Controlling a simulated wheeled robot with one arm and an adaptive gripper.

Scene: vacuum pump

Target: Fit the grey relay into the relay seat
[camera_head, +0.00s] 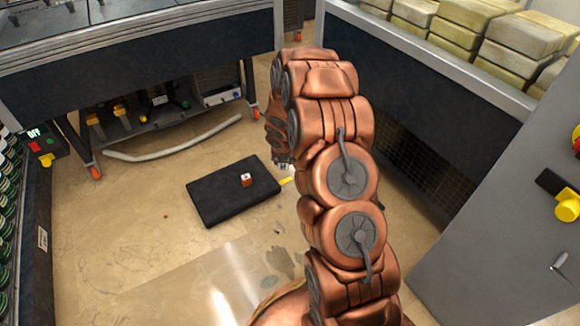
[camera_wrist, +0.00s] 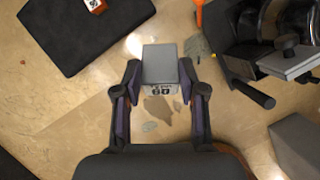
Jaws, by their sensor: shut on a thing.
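The grey relay (camera_wrist: 160,66) is a small grey box with a dark number on its near face. In the wrist view it sits between the fingers of my gripper (camera_wrist: 160,78), which is shut on it, with blurry floor below. I cannot pick out the relay seat for certain in either view.
A black mat (camera_head: 215,208) lies on the floor with a small red and white block (camera_head: 246,180) on it. A dark bench (camera_head: 150,50) with equipment beneath stands behind. A grey cabinet (camera_head: 480,240) is at right. Dark machinery (camera_wrist: 255,65) lies right of the relay.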

